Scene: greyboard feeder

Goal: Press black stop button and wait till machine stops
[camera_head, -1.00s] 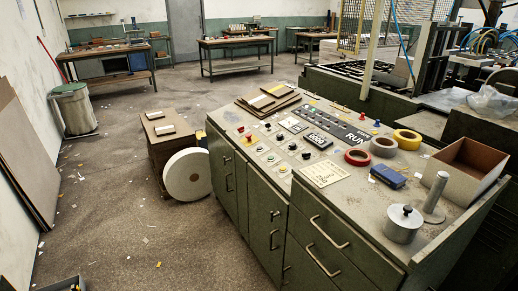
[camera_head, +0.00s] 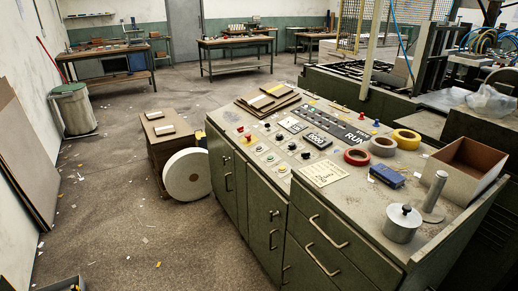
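The green control cabinet (camera_head: 352,205) stands at centre right with its sloped panel (camera_head: 262,151) of buttons on top. Several small black buttons or knobs sit on the panel, among them one near the middle (camera_head: 292,146) and one just in front of it (camera_head: 305,155). Their labels are too small to read, so I cannot tell which is the stop button. The state display (camera_head: 357,138) reads RUN. A black counter (camera_head: 318,140) sits beside it. The machine (camera_head: 432,70) stands behind at the upper right. Neither of my grippers is in view.
Tape rolls (camera_head: 382,146), a blue box (camera_head: 387,174), an open cardboard box (camera_head: 465,168) and a metal pot (camera_head: 402,223) crowd the cabinet's right part. Brown boards (camera_head: 268,98) lie at its back left. A white roll (camera_head: 187,175) stands on the floor left. The floor at left is mostly free.

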